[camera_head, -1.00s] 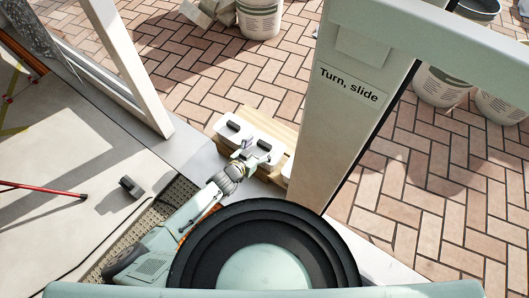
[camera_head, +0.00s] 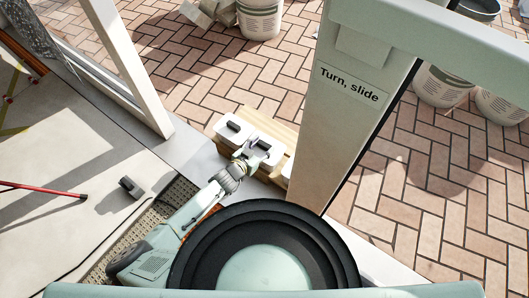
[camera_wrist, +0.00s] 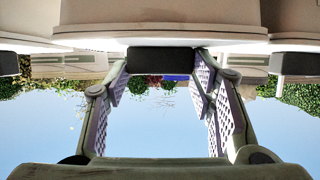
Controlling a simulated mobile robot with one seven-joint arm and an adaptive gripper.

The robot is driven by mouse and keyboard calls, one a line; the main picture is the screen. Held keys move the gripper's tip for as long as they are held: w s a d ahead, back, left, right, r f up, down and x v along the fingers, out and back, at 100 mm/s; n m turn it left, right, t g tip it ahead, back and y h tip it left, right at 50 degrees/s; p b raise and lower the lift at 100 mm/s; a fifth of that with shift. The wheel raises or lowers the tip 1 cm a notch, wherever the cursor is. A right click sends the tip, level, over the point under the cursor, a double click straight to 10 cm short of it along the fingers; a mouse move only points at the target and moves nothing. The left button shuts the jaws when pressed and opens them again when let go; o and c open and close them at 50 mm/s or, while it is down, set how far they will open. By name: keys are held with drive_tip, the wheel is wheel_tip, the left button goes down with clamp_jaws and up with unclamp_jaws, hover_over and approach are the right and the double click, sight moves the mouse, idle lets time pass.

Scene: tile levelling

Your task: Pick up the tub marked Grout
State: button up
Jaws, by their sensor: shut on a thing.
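A row of white tubs with black handles stands on a wooden board in the doorway. In the head view the left tub (camera_head: 229,134) is clear of my gripper. My gripper (camera_head: 255,150) is at the middle tub (camera_head: 272,158), and a third tub (camera_head: 287,169) is mostly hidden behind the door post. In the wrist view, the two fingers of my gripper (camera_wrist: 161,66) are at the two ends of the middle tub's black handle (camera_wrist: 162,59). The middle tub (camera_wrist: 160,14) fills the top centre. No writing on the tubs is legible, so I cannot tell which is marked Grout.
The wooden board (camera_head: 259,122) lies on the brick paving. A pale door post (camera_head: 350,120) marked "Turn, slide" rises close on the right. Buckets (camera_head: 260,18) stand further out. A small dark block (camera_head: 131,187) and a red bar (camera_head: 40,188) lie on the left floor.

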clamp_jaws()
drive_tip(key=shift+r, duration=0.15)
idle(0.4)
